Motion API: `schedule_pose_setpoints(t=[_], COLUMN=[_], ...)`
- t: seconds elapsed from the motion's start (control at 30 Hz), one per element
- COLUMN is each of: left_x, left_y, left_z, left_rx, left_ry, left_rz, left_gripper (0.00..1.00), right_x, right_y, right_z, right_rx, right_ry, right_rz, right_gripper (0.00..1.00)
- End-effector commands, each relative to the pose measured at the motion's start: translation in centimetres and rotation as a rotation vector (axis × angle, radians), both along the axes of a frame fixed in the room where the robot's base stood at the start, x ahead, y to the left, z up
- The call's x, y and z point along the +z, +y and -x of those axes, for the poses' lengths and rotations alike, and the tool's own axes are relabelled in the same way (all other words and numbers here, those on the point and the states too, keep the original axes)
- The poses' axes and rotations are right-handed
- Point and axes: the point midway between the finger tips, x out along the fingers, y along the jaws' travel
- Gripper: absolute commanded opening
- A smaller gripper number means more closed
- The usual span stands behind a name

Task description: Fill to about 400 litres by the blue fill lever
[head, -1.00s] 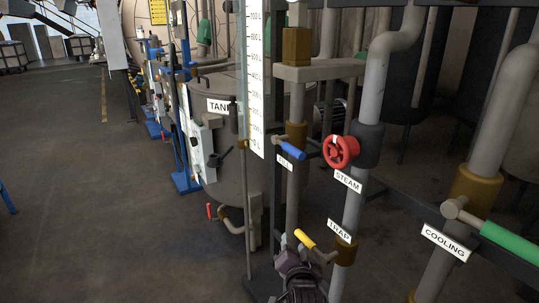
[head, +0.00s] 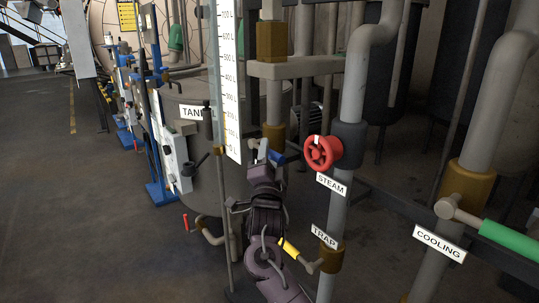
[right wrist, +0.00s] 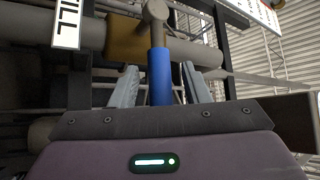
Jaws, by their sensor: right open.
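The blue fill lever (head: 278,157) sits on the vertical pipe beside the gauge, mostly hidden by my right gripper (head: 262,150) in the head view. In the right wrist view the lever (right wrist: 160,76) stands between the two fingers of my right gripper (right wrist: 158,82), which is open with a gap visible on each side. The fill label (right wrist: 67,25) shows partly at the upper left there. The level gauge with its litre scale (head: 231,90) stands just left of the lever; I cannot make out a liquid level. My left gripper is not in view.
The red steam wheel (head: 322,153) is close right of the lever. The yellow trap lever (head: 289,247) is below, beside my right arm. The green cooling lever (head: 508,240) is at the far right. The tank (head: 208,165) stands behind the gauge; open floor (head: 80,210) lies left.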

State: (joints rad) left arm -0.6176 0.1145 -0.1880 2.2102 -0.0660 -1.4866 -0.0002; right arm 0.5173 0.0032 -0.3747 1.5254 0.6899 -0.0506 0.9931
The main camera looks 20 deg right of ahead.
Motion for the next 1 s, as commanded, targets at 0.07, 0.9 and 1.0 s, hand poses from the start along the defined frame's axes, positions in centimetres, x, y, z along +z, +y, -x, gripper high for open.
schedule_pose_setpoints(t=[0.07,0.9,1.0], left_x=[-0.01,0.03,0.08], left_y=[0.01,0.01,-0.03], left_z=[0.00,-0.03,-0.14], left_rx=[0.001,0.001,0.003], left_ry=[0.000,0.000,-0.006], left_rz=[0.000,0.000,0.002], left_gripper=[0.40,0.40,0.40], right_x=[0.07,0.07,0.16], right_y=[-0.11,-0.17,-0.33], right_z=[-0.29,-0.31,-0.31], right_rx=[0.000,0.000,-0.001], right_ry=[0.002,0.004,0.010], right_rz=[0.001,0.000,0.002], right_gripper=[0.42,0.00,0.00])
